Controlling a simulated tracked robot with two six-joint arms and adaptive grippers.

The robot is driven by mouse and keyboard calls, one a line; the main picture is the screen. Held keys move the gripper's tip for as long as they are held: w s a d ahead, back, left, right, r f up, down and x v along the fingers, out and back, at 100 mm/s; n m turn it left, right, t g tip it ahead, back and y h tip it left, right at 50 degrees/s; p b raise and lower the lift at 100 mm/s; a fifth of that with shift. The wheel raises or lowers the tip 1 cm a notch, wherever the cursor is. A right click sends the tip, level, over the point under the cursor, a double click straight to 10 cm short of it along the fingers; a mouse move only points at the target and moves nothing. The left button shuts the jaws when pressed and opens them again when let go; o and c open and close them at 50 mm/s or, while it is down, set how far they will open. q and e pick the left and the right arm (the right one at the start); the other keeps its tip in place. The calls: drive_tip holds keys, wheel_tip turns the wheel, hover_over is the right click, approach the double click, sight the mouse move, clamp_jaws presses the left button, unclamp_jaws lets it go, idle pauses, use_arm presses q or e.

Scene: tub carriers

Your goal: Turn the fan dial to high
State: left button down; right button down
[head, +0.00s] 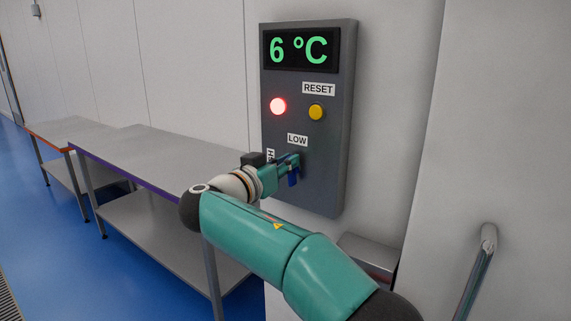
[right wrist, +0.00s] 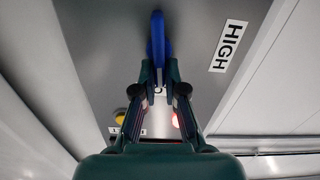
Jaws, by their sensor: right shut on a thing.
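The fan dial shows as a blue knob (head: 293,178) low on the grey control panel (head: 322,190), below a LOW label (head: 297,140). In the right wrist view the blue dial (right wrist: 157,32) stands between the fingertips. My right gripper (head: 292,164) is shut on the dial, and it also shows in the right wrist view (right wrist: 158,70). The HIGH label (right wrist: 226,46) is to the right of the dial there; in the head view it is mostly hidden behind my gripper. Which label the dial points to, I cannot tell for certain. My left gripper is out of view.
The panel has a display (head: 299,49) reading 6 °C, a lit red lamp (head: 278,106) and a yellow button (head: 316,112) under a RESET label (head: 319,89). Metal tables (head: 140,150) stand along the wall at left. A metal handle (head: 478,268) is at lower right.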

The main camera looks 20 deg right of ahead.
drive_tip(key=f+n+p, duration=0.1)
drive_tip(key=n, duration=0.4)
drive_tip(key=w+a+f+n+p, duration=0.1)
drive_tip(key=n, duration=0.5)
drive_tip(key=n+p, duration=0.2)
drive_tip(key=n, duration=0.3)
drive_tip(key=shift+w+a+f+n, duration=0.3)
drive_tip(key=shift+w+f+n, duration=0.1)
drive_tip(key=shift+f, duration=0.1)
drive_tip(key=c, duration=1.2)
unclamp_jaws()
drive_tip(key=shift+c, duration=0.2)
drive_tip(key=v, duration=1.2)
